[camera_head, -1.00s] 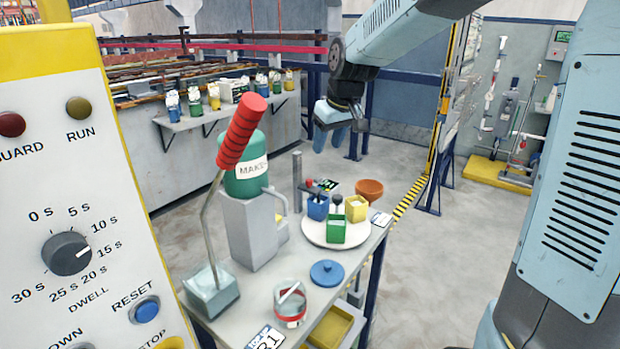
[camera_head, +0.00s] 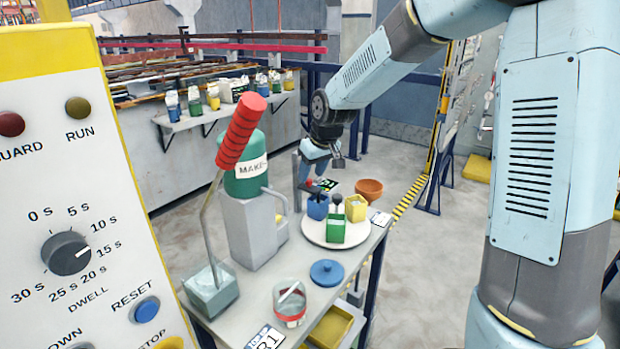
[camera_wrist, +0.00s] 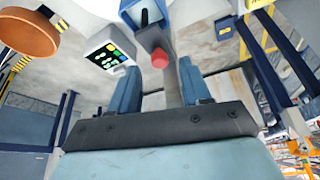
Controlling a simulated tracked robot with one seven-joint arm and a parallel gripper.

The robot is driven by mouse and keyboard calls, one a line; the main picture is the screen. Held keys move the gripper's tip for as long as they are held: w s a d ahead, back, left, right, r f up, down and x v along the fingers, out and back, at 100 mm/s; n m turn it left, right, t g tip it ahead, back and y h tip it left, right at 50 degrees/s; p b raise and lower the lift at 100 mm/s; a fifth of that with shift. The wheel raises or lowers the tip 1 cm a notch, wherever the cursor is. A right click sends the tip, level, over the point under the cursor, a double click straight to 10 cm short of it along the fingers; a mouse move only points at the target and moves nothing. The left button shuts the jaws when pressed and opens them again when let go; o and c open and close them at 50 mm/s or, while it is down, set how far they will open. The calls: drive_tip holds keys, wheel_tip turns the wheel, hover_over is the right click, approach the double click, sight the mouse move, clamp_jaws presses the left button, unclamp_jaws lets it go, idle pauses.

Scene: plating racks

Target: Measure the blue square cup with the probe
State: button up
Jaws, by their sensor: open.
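The blue square cup (camera_head: 317,208) stands on a round white plate (camera_head: 312,232), with a dark piece at its top. It also shows at the top of the wrist view (camera_wrist: 130,12). A red knob (camera_head: 310,183), seemingly the probe's handle, is just behind the blue cup. A meter with a dark green screen (camera_head: 329,185) lies beside it. My gripper (camera_head: 319,176) is open and points down over this spot. In the wrist view the red knob (camera_wrist: 160,58) shows between my two fingers (camera_wrist: 160,82); contact cannot be told.
A green cup (camera_head: 337,231) and a yellow cup (camera_head: 357,210) share the plate. A brown bowl (camera_head: 369,189) stands behind right, a grey post (camera_head: 296,184) behind left. A green tank (camera_head: 245,178) and red-handled lever (camera_head: 241,132) stand at left.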

drive_tip(key=shift+x, duration=1.45)
drive_tip(key=shift+c, duration=0.5)
clamp_jaws()
